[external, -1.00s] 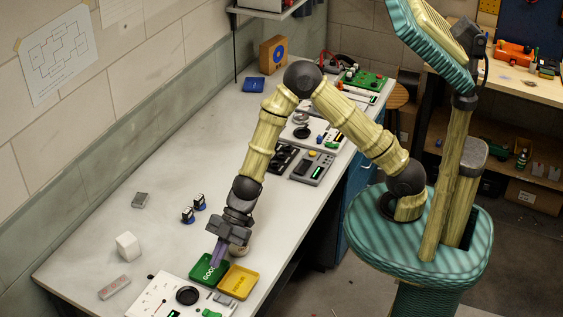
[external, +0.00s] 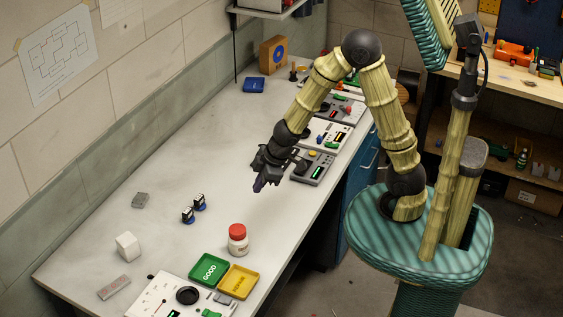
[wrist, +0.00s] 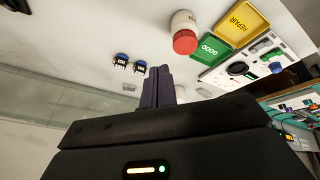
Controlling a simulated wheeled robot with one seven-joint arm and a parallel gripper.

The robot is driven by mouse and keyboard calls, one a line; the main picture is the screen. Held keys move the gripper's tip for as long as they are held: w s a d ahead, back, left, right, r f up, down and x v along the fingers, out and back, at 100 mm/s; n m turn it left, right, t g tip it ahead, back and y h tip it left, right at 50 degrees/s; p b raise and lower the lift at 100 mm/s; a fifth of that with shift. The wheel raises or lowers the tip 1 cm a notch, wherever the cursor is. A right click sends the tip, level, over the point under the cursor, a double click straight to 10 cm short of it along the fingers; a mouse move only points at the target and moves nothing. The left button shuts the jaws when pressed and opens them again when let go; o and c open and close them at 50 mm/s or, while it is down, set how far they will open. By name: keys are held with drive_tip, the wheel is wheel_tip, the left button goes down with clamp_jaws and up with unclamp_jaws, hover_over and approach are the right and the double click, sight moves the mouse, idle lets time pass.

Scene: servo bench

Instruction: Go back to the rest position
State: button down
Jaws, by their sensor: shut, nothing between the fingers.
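My gripper (external: 258,186) is raised over the middle of the bench in the external view, clear of every object. Its purple fingers are together and hold nothing. In the wrist view the gripper (wrist: 158,88) shows its closed fingers from behind, pointing up the picture. My arm is bent upward at the elbow, with the forearm slanting down to the left.
On the bench (external: 150,250) stand a red-capped white bottle (external: 237,240), a green GOOD tray (external: 209,269), a yellow tray (external: 238,282), two small blue-based servos (external: 193,210), a white cube (external: 128,246) and a white panel (external: 165,298). Devices line the back right.

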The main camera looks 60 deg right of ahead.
drive_tip(key=s+d+r+m+g+h, duration=0.1)
drive_tip(key=s+d+r+m, duration=0.2)
drive_tip(key=s+d+m, duration=0.5)
drive_tip(key=s+d, duration=0.2)
drive_tip(key=s, duration=0.1)
drive_tip(key=shift+r+g, duration=0.4)
